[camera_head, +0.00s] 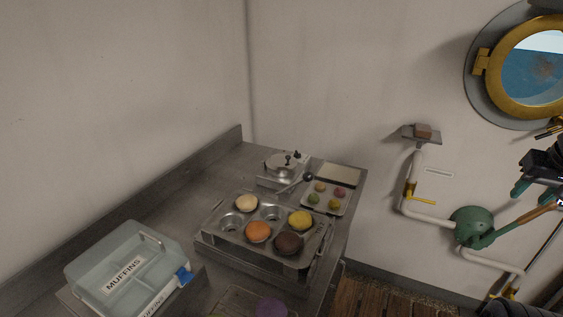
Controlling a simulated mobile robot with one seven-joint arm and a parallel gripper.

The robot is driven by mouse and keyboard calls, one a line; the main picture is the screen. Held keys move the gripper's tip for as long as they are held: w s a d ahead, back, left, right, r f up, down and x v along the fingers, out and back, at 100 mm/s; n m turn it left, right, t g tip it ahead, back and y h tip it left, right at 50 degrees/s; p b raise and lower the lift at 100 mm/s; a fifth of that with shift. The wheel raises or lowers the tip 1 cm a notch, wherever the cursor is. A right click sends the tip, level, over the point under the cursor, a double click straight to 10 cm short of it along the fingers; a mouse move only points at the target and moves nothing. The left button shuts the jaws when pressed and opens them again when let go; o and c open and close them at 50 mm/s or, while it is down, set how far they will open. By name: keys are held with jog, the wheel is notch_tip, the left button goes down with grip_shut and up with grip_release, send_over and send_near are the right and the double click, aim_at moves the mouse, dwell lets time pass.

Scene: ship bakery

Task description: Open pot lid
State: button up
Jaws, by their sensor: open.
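A small metal pot (272,168) stands in a square metal unit at the far end of the steel counter. Its round lid (279,159) appears to lie flat on top, with small dark knobs near its right side. A dark, two-fingered shape with teal tips at the right edge appears to be my gripper (539,192). It looks open and empty, raised in front of the wall and well to the right of the pot. Part of it is cut off by the picture edge.
A lever with a black ball (308,177) rises just in front of the pot. A muffin tin (210,222) with several muffins stands nearer. A small tray (340,208) of round pastries lies right of the pot. A clear muffin box (88,266) is front left. A green valve (470,222) and pipes line the wall.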

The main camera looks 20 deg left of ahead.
jog(key=w+a+r+n+g+y, duration=0.15)
jog(key=w+a+r, duration=0.25)
jog(key=w+a, duration=0.6)
jog(key=w+a+r+n+g+h, duration=0.15)
jog(key=w+a+r, duration=0.25)
jog(key=w+a, duration=0.6)
jog(key=n+g, duration=0.2)
jog(key=n, duration=0.4)
send_over(288, 156)
notch_tip(288, 156, down, 16)
notch_tip(288, 156, down, 11)
jog(key=shift+r, duration=0.15)
grip_shut()
